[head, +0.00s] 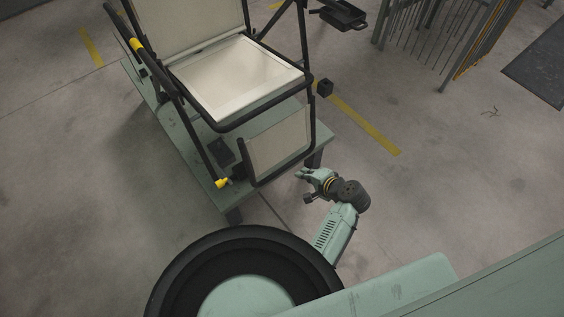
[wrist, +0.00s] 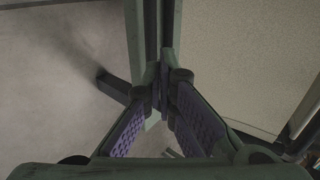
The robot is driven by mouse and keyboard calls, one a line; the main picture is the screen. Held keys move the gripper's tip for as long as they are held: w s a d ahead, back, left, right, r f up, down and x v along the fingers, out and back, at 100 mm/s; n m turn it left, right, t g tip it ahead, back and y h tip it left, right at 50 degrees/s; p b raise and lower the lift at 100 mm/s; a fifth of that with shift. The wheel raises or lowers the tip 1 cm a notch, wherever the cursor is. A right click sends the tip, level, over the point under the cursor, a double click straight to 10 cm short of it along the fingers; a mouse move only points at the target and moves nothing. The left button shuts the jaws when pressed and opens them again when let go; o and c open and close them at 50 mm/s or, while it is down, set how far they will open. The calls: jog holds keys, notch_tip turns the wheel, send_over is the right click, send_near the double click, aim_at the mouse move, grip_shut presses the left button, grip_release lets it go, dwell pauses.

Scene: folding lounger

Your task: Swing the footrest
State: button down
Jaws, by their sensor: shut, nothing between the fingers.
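The lounger has a pale seat (head: 235,78) and a black tube frame. Its footrest (head: 279,146), a pale panel in a black tube loop, hangs down from the front of the seat at a slant. A pale panel, which looks like the footrest (wrist: 270,60), fills the right of that view. Whether the fingers touch the frame cannot be told.
The lounger stands on a low green table (head: 192,165) with a small dark box (head: 222,151) on it. A wire rack (head: 440,40) and a black tray (head: 343,14) stand at the back right. The floor right of my gripper is clear.

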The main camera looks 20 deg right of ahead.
aim_at(285, 169)
jog(key=p+x, duration=0.1)
jog(key=x, duration=1.1)
jog(key=shift+w+a+f, duration=0.1)
jog(key=shift+w+f, duration=0.1)
jog(key=shift+f, duration=0.2)
jog(key=shift+w+a+f+b, duration=0.15)
jog(key=shift+w+a+b, duration=0.1)
jog(key=shift+w, duration=0.25)
jog(key=shift+w+a+f+b, duration=0.1)
jog(key=shift+w+a+b, duration=0.1)
jog(key=shift+w, duration=0.35)
jog(key=shift+r, duration=0.15)
